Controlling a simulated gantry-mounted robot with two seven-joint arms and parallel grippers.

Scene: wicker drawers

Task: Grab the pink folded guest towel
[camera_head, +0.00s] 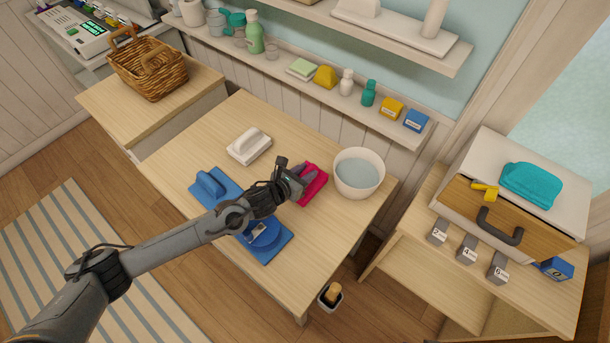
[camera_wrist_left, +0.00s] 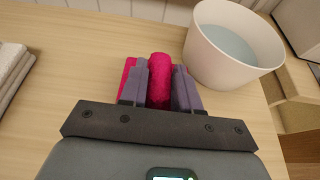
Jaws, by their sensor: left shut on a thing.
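The pink folded guest towel (camera_head: 314,185) lies on the wooden table, just left of a white bowl. My left gripper (camera_head: 300,180) reaches it from the left and covers part of it. In the left wrist view the towel (camera_wrist_left: 159,72) stands up between the fingers of the left gripper (camera_wrist_left: 159,85), which is shut on it. Some pink also shows to the left of the left finger. Whether the towel touches the table cannot be told. My right gripper is not in view.
The white bowl of water (camera_head: 358,173) stands close right of the towel. A blue board (camera_head: 275,247) lies under my left arm. A white handled block (camera_head: 249,145) sits further left. A wicker basket (camera_head: 147,67) and a drawer unit (camera_head: 480,208) stand to either side.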

